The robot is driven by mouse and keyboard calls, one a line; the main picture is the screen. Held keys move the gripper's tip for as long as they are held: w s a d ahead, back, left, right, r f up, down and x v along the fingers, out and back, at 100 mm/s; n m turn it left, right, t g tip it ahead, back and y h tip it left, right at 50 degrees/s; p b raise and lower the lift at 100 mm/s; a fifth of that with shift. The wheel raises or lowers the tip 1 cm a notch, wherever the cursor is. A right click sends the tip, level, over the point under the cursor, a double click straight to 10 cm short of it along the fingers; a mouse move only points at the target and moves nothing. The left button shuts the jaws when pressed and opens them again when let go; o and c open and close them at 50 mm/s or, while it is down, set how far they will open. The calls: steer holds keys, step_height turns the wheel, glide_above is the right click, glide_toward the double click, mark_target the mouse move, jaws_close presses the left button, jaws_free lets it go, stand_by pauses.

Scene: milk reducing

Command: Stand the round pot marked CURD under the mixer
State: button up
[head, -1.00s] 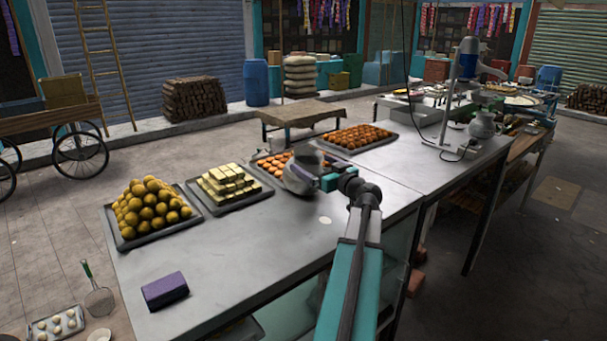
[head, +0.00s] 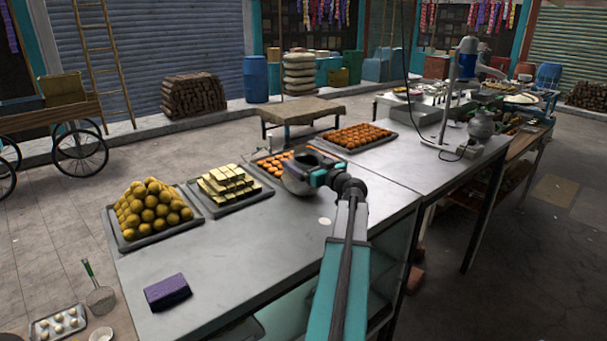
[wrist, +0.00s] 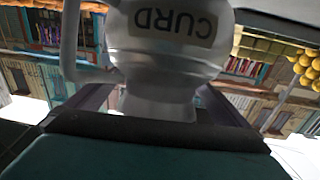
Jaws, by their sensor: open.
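The round grey metal pot marked CURD (head: 294,184) is on the near steel counter in the head view, beside the tray of orange sweets. In the wrist view the pot (wrist: 160,60) fills the upper middle, with its CURD label upside down. My gripper (head: 314,177) is open at the pot's right side. In the wrist view its dark fingers lie on either side of the pot's narrow part; I cannot tell whether they touch it. The mixer (head: 466,62), with a blue top on a stand, is at the far right. Another grey pot (head: 481,126) is beside its stand.
Trays of yellow balls (head: 150,212), pale blocks (head: 226,188) and orange sweets (head: 358,138) line the counter's far edge. A purple block (head: 167,292) lies at the near left. The steel counter (head: 395,168) is clear towards the mixer. A cable hangs near the mixer.

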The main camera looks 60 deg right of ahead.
mark_target(300, 149)
steer(key=shift+w+d, duration=0.15)
steer(key=shift+w, duration=0.25)
steer(key=c, duration=2.1)
steer(key=shift+c, duration=0.3)
steer(key=shift+r, duration=0.2)
steer(key=shift+r, duration=0.2)
steer(key=shift+r+b, duration=0.5)
steer(key=shift+r, duration=0.8)
steer(key=s+a+r+b, duration=0.1)
steer(key=s+a+b, duration=0.2)
steer(key=s+a, duration=0.7)
steer(key=s, duration=0.2)
steer(key=shift+s+r, duration=0.3)
steer(key=shift+r, duration=0.05)
